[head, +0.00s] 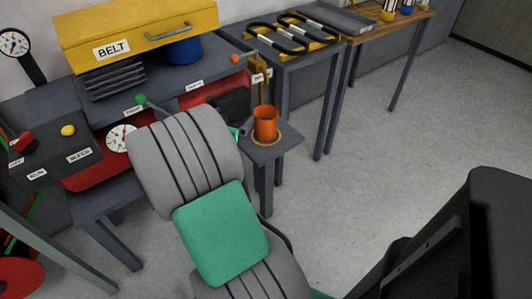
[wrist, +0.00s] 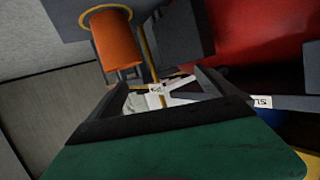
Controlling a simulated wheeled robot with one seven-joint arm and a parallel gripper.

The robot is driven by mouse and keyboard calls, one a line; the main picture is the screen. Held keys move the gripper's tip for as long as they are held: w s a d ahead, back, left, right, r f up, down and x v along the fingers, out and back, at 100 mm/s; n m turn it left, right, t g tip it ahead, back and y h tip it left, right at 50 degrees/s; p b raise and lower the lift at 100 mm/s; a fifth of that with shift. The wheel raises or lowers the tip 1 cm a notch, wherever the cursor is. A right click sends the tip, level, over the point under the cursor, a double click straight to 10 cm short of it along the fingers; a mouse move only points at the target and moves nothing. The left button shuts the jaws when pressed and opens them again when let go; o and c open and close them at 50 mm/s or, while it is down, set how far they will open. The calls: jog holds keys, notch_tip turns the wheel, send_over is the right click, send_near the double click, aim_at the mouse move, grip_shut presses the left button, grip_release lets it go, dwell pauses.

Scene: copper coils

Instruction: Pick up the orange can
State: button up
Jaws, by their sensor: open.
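The orange can (head: 265,123) stands upright on a yellow ring on a small grey side table (head: 286,144) in the head view. In the wrist view the orange can (wrist: 116,42) shows at the upper left, beyond my gripper and to the left of its fingers. My gripper (wrist: 162,88) is open, with nothing between its two dark fingers. In the head view my grey and green arm covers the middle and hides most of the gripper, which is close to the can's left side. The can and the gripper look apart.
A grey and red machine with a white gauge (head: 118,138) stands left of the can. A yellow BELT box (head: 135,34) is above it. A bench with black coils (head: 290,35) stands behind. Floor (head: 370,170) to the right of the small table is clear.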

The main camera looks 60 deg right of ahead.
aim_at(262, 132)
jog(key=s+d+f+h+b, duration=0.1)
jog(key=s+f+b, duration=0.1)
jog(key=f, duration=0.1)
jog(key=s+d+f+h+b, duration=0.1)
jog(key=s+d+f, duration=0.1)
jog(key=f, duration=0.1)
jog(key=s+d+f+h+b, duration=0.1)
jog(key=s+f+b, duration=0.1)
jog(key=f, duration=0.2)
jog(key=shift+s+d+f+g+b, duration=0.1)
jog(key=shift+s+d+g+b, duration=0.2)
jog(key=shift+d, duration=0.1)
jog(key=shift+s+d, duration=0.1)
jog(key=shift+d, duration=0.1)
jog(key=d, duration=0.4)
jog(key=d+r, duration=0.1)
jog(key=d, duration=0.1)
jog(key=shift+w+d, duration=0.25)
jog(key=shift+w, duration=0.1)
jog(key=shift+w+d, duration=0.15)
jog(key=shift+d, duration=0.3)
